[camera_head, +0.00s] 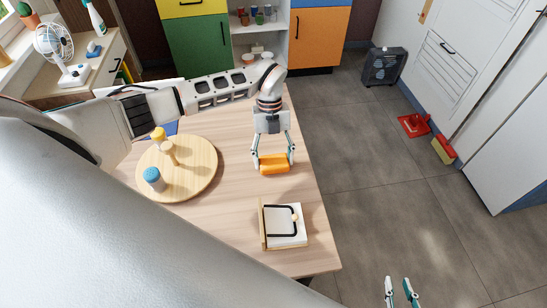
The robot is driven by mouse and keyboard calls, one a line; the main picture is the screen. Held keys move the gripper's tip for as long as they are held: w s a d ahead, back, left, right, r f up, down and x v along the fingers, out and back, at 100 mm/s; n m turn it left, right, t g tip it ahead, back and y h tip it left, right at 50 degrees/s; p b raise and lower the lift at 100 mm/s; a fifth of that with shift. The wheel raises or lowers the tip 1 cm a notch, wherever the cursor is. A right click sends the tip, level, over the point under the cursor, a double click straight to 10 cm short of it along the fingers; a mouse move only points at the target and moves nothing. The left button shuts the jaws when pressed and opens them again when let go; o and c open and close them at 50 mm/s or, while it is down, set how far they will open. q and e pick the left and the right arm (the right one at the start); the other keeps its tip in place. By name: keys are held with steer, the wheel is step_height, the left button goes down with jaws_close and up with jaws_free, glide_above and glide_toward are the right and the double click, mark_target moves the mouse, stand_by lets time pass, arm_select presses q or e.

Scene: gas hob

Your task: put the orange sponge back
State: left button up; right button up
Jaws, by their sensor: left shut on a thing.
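The orange sponge (274,164) is in the head view, near the right edge of the wooden table. My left gripper (273,158) is shut on it from above, with one finger at each end. I cannot tell whether the sponge touches the table or hangs just above it. My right gripper (401,292) shows at the bottom edge, beyond the table and over the floor, with its two fingers apart and nothing between them.
A round wooden board (205,165) with a blue-topped jar (153,178) and a yellow-topped one (158,138) is left of the sponge. Bare tabletop lies between.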

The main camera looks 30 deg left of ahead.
arm_select(q)
steer(key=o, duration=0.9)
steer(key=shift+f, duration=0.1)
steer(key=shift+o, duration=0.2)
steer(key=v, duration=1.2)
steer(key=shift+r+b, duration=0.2)
steer(key=shift+b, duration=0.2)
